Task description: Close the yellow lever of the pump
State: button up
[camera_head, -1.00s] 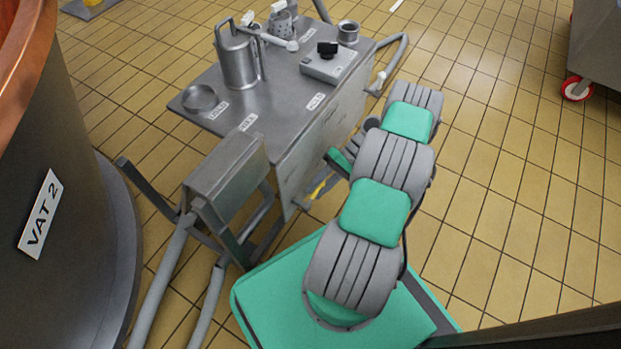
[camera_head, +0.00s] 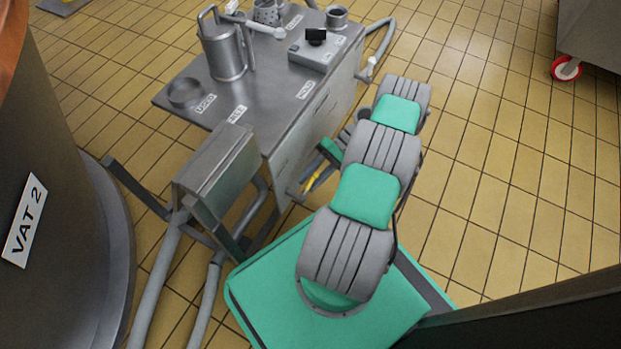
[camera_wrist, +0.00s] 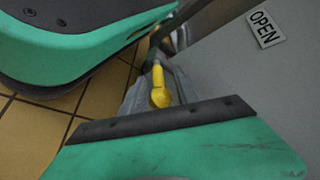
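The yellow lever (camera_wrist: 159,88) shows in the middle of the wrist view, low beside the grey metal panel. In the head view only a small yellow part (camera_head: 314,182) shows, below the steel table. A label reading OPEN (camera_wrist: 265,29) is on the grey panel, at the upper right of the wrist view. My gripper is at the far side of my arm, close to the lever. Its green part with a dark strip (camera_wrist: 160,122) fills the bottom of the wrist view and partly hides the metal around the lever. I cannot tell whether they touch, and the fingertips are not clear.
The steel table (camera_head: 262,82) holds a steel can (camera_head: 225,55), a control box (camera_head: 317,50) and cups. A steel box with hoses (camera_head: 217,165) stands before it. Vat 2 (camera_head: 70,230) is at the left. Free tiled floor (camera_head: 490,170) lies at the right.

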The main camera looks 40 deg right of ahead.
aim_at(311, 181)
jog(key=r+p, duration=0.1)
jog(key=r, duration=0.2)
jog(key=r+p, duration=0.1)
jog(key=shift+s+a+r+p, duration=0.1)
jog(key=shift+s+r+p, duration=0.2)
jog(key=shift+r+p, duration=0.1)
jog(key=s+a+r+p, duration=0.5)
jog(key=s+r, duration=0.3)
jog(key=s, duration=0.4)
jog(key=shift+s+a, duration=0.15)
jog(key=shift+a, duration=0.05)
